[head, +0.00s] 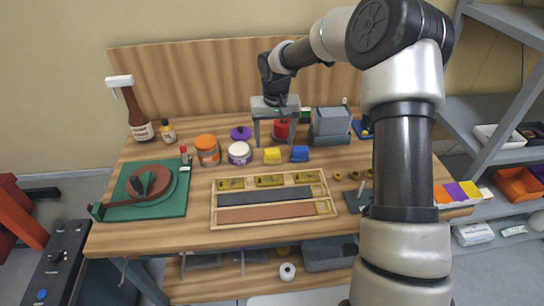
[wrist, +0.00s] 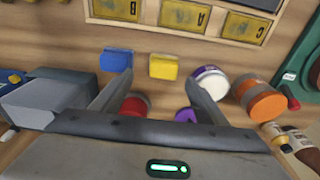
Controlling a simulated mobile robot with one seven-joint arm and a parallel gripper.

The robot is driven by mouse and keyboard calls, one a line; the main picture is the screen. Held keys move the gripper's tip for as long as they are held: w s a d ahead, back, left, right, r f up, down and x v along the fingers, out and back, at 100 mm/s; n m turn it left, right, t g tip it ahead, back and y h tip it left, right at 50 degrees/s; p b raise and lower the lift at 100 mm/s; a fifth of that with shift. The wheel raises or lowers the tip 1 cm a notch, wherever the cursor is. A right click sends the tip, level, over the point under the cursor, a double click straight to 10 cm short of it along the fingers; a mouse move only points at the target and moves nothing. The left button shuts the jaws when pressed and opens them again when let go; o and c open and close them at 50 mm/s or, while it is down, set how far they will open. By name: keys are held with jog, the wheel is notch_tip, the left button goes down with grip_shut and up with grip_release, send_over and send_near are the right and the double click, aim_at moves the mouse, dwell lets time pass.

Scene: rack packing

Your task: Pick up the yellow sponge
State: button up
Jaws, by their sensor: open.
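The yellow sponge (head: 272,156) is a small block lying on the wooden bench, behind the tray. It also shows in the wrist view (wrist: 164,67), upper middle, beyond my fingertips. My gripper (head: 275,143) is open and empty, with its two fingers pointing down over the bench behind the sponge. In the wrist view the fingers of my gripper (wrist: 152,88) are spread wide, and the sponge lies ahead of the gap between them, apart from both.
A blue sponge (head: 299,154) lies just right of the yellow one. A red-topped container (head: 281,129) stands behind, near my fingers. The wooden tray (head: 216,220) lies in front.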

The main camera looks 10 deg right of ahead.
aim_at(272, 151)
jog(key=shift+w+a+f, duration=0.1)
jog(key=shift+a+f, duration=0.1)
jog(key=shift+f, duration=1.35)
jog(key=shift+w+a+f, duration=0.1)
jog(key=shift+a+f, duration=0.05)
jog(key=shift+f, duration=1.35)
jog(key=shift+c, duration=0.4)
jog(key=c, duration=1.1)
